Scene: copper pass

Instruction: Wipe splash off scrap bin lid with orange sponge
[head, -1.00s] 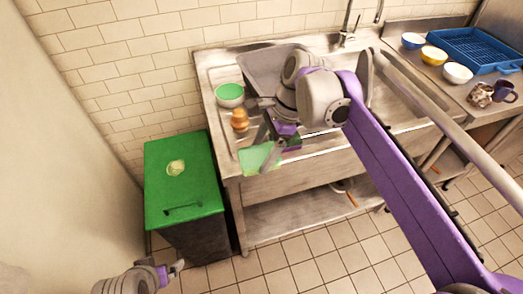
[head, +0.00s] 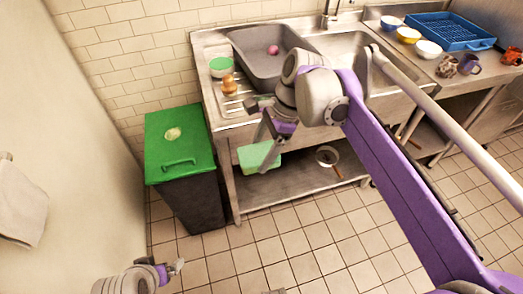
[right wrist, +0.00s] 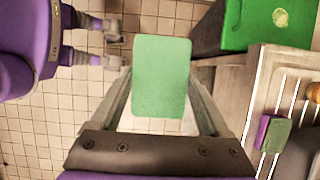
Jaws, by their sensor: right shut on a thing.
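The green scrap bin lid (head: 190,150) carries a pale yellowish splash (head: 173,133); the splash also shows in the right wrist view (right wrist: 281,18). My right gripper (head: 262,150) is shut on a green sponge-like block (right wrist: 162,75), held in front of the sink counter, to the right of the bin and apart from the lid. The block looks green, not orange; I see no clearly orange sponge. A purple-and-green sponge (right wrist: 272,133) lies on the counter in the right wrist view. My left gripper (head: 176,268) is low at the left; its opening is unclear.
A steel sink counter (head: 225,118) bears a grey tub (head: 250,65) with a pink item, a green bowl (head: 221,68) and a brown-orange object (head: 229,85). A pan (head: 327,156) sits on the lower shelf. Tiled floor before the bin is clear.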

